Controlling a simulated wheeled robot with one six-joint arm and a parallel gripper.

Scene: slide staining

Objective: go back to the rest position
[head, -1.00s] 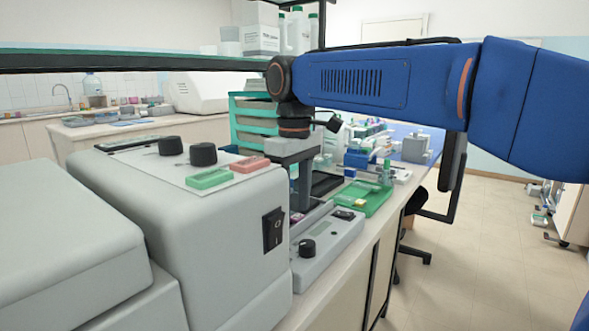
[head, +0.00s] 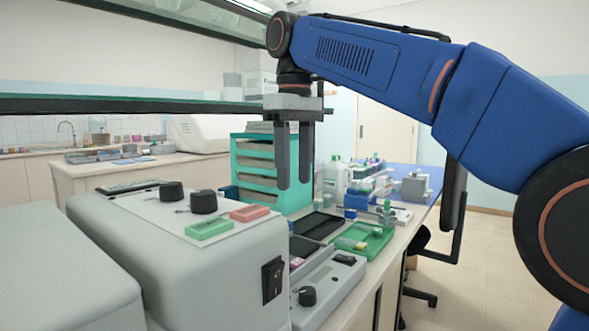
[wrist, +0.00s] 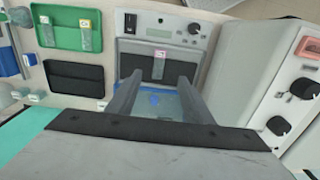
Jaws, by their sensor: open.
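My gripper (head: 294,185) is raised above the bench in the head view, its two dark fingers pointing down, apart and with nothing between them. In the wrist view my gripper (wrist: 160,82) is open over a grey device (wrist: 172,40) with a dark plate. A slide with a pink-marked label (wrist: 159,65) lies on that plate. The same device (head: 330,285) shows below and right of my gripper in the head view, partly hidden behind the large grey machine.
The large grey machine (head: 190,240) with knobs stands at front left. A teal rack (head: 262,165) is behind my gripper. A green tray (head: 365,240) and a black tray (head: 318,224) lie on the bench. A glass-like shelf (head: 130,102) spans the upper left.

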